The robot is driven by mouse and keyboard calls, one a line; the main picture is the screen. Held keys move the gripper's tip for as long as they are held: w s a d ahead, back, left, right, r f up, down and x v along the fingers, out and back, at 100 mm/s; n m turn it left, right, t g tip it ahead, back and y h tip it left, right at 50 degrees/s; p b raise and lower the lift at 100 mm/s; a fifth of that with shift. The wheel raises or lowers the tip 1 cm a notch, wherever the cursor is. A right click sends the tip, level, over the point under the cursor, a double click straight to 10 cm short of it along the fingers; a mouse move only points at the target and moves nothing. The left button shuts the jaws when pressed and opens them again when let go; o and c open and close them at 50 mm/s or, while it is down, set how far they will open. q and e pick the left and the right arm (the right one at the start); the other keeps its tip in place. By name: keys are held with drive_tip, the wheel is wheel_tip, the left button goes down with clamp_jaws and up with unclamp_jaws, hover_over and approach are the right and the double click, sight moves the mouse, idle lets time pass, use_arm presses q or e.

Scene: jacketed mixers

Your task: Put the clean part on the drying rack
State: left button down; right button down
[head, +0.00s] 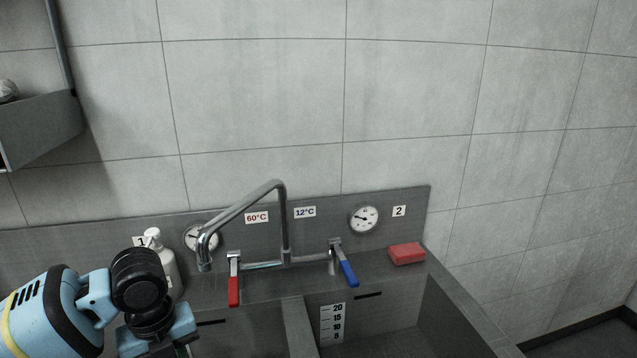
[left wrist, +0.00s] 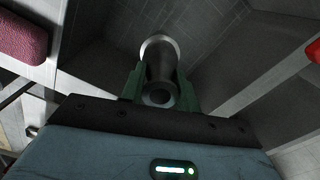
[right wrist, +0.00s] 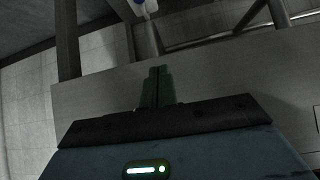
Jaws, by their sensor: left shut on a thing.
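My left gripper (left wrist: 160,88) is shut on a dark grey hollow cylindrical part (left wrist: 160,62) with a lighter flared rim at its far end. The green fingers press it from both sides, and a sink basin lies behind it. In the head view my left arm reaches over the left basin at bottom left, with its fingers mostly out of frame. My right gripper (right wrist: 157,88) has its green fingers together with nothing visible between them. The right arm is not in the head view. I cannot make out a drying rack in any view.
The double sink (head: 295,325) has a faucet (head: 284,215), a red lever (head: 233,290) and a blue lever (head: 347,270). A white bottle (head: 160,255) stands behind my left arm. A red sponge (head: 407,253) lies on the right ledge. A grey shelf (head: 35,130) hangs upper left.

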use_arm(q)
drive_tip(key=n, duration=0.5)
drive_tip(key=d+n, duration=0.1)
drive_tip(key=n, duration=0.1)
drive_tip(key=shift+s+f, duration=0.1)
drive_tip(key=shift+s, duration=0.25)
drive_tip(key=n, duration=0.4)
drive_tip(key=shift+s+d+n+b, duration=0.2)
drive_tip(key=shift+d+n+b, duration=0.1)
drive_tip(key=shift+n+b, duration=0.1)
drive_tip(key=n, duration=0.3)
drive_tip(key=shift+s+d+f, duration=0.1)
drive_tip(key=shift+s+d, duration=0.1)
drive_tip(key=n, duration=0.4)
drive_tip(key=s+d+n, duration=0.1)
drive_tip(key=n, duration=0.4)
drive_tip(key=n+b, duration=0.1)
drive_tip(key=n, duration=0.4)
drive_tip(key=shift+s+d+f, duration=0.2)
drive_tip(key=shift+s+d, duration=0.05)
drive_tip(key=shift+s, duration=0.15)
use_arm(e)
drive_tip(key=shift+s+a+f+g, duration=0.15)
drive_tip(key=shift+s+a+f, duration=0.05)
drive_tip(key=shift+s+f, duration=0.35)
drive_tip(key=shift+s+a+f+g, duration=0.15)
drive_tip(key=shift+s+f, duration=0.25)
drive_tip(key=shift+f, duration=0.1)
